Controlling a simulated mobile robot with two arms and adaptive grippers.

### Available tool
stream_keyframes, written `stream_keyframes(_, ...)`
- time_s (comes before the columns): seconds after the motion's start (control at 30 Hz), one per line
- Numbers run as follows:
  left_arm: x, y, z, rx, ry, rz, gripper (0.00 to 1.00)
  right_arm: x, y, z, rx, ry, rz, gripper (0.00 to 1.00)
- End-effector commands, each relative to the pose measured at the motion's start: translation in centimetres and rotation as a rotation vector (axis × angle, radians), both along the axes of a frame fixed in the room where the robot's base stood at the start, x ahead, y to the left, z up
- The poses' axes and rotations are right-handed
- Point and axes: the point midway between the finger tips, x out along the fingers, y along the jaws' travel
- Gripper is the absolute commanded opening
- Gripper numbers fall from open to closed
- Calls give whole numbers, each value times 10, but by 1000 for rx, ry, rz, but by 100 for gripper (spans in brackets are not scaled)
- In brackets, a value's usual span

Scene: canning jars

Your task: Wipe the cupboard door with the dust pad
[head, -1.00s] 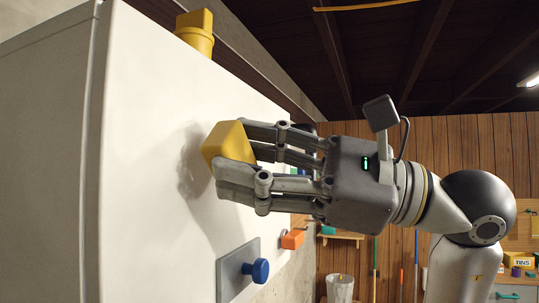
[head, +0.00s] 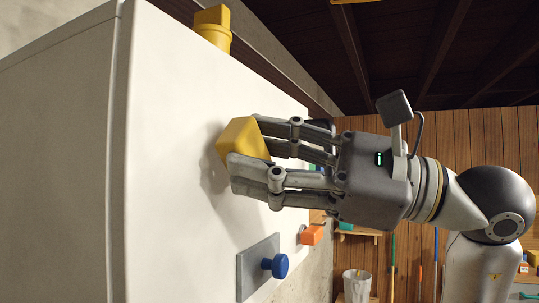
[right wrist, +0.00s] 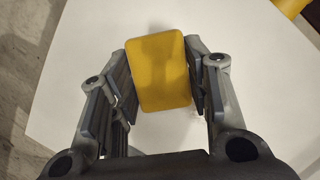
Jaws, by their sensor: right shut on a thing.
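The dust pad is a yellow block (head: 240,140) held between the fingers of my right gripper (head: 248,158), close against the white cupboard door (head: 165,165). I cannot tell whether the pad touches the door. The pad also shows in the right wrist view (right wrist: 159,72), with a gripper finger on each side and the white door (right wrist: 250,50) behind it. A blue knob (head: 279,266) on a grey plate sits low on the door. My left gripper is not in view.
A yellow fixture (head: 213,27) sticks out at the top of the door. An orange block-like handle (head: 311,235) shows beyond the blue knob. A white bin (head: 356,285) and a wooden plank wall (head: 460,140) stand further back.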

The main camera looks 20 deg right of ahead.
Motion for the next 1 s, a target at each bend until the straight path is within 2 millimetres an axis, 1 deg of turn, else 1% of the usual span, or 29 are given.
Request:
stream_keyframes(0.63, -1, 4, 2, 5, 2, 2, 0, 9, 7, 0, 0, 0, 0, 25)
stream_keyframes(0.77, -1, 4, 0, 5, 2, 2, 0, 14, 2, -1, 1, 4, -1, 25)
stream_keyframes(1.0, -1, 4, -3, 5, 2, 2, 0, 27, -14, -1, 1, 2, -2, 25)
